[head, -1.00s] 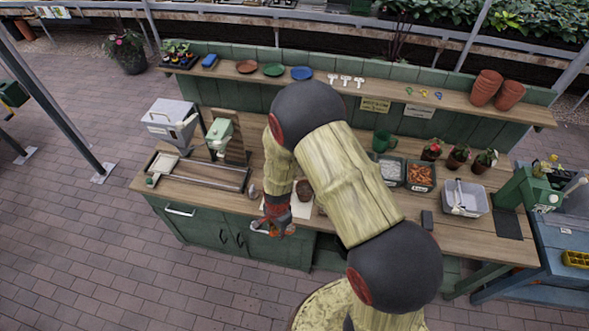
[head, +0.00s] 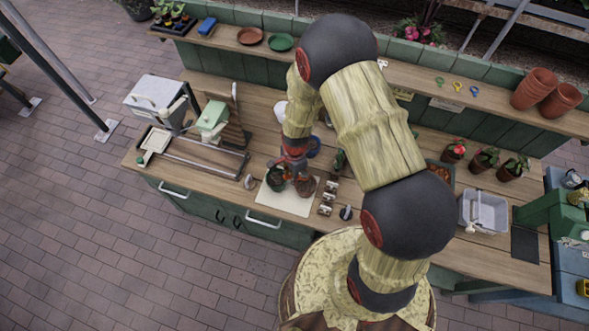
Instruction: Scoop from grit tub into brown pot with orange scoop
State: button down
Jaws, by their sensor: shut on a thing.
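My gripper (head: 288,182) is over the white mat (head: 288,203) on the workbench, small and partly hidden by its own wrist. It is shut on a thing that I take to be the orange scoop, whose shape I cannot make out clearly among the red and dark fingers. The brown pot (head: 307,186) stands on the mat just right of my gripper, close to it; I cannot tell whether they touch. The grit tub is hidden behind my arm. Beside that place, a tub with orange-brown contents (head: 441,173) shows partly.
Several small metal blocks (head: 328,196) and a dark knob-like thing (head: 346,212) lie right of the mat. A grey basin (head: 484,211) and potted plants (head: 486,160) stand at the right. A long tray (head: 206,154) and a green device (head: 212,117) are at the left.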

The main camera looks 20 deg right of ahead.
aim_at(299, 177)
jog(key=shift+a+f+b, duration=0.2)
jog(key=shift+f+b, duration=0.05)
jog(key=shift+b, duration=0.55)
jog(key=shift+d+f+y+b, duration=0.1)
jog(key=shift+d+y+b, duration=0.3)
jog(key=shift+b, duration=0.55)
jog(key=shift+w+a+b, duration=0.1)
jog(key=shift+b, duration=0.8)
